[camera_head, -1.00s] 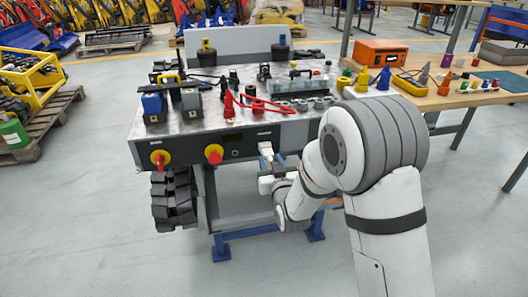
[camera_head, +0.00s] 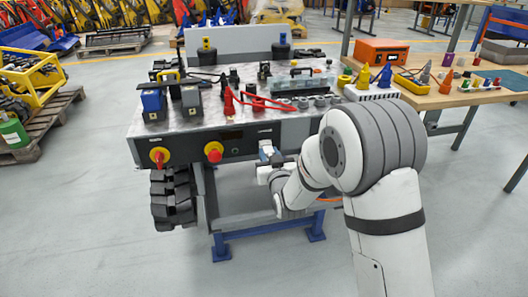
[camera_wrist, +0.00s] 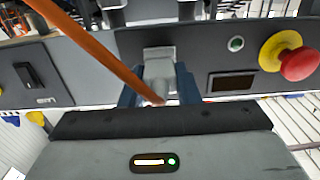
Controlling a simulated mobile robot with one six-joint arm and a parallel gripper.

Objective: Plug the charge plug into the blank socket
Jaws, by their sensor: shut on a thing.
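My gripper (camera_wrist: 158,90) has two blue fingers shut on a light grey charge plug (camera_wrist: 160,74). An orange cable (camera_wrist: 95,50) slants across the wrist view and ends at the plug's rear. The plug points at a grey block (camera_wrist: 158,53) on the dark front panel, apparently the socket there. The plug's front end is against or very close to it; I cannot tell how deep it sits.
The carrier's front panel (camera_head: 190,151) bears a red emergency button (camera_wrist: 297,64), a small display (camera_wrist: 232,83) and a green button (camera_wrist: 236,43). A black fitting (camera_wrist: 36,75) is left of the socket. A wooden workbench (camera_head: 445,98) stands at the right.

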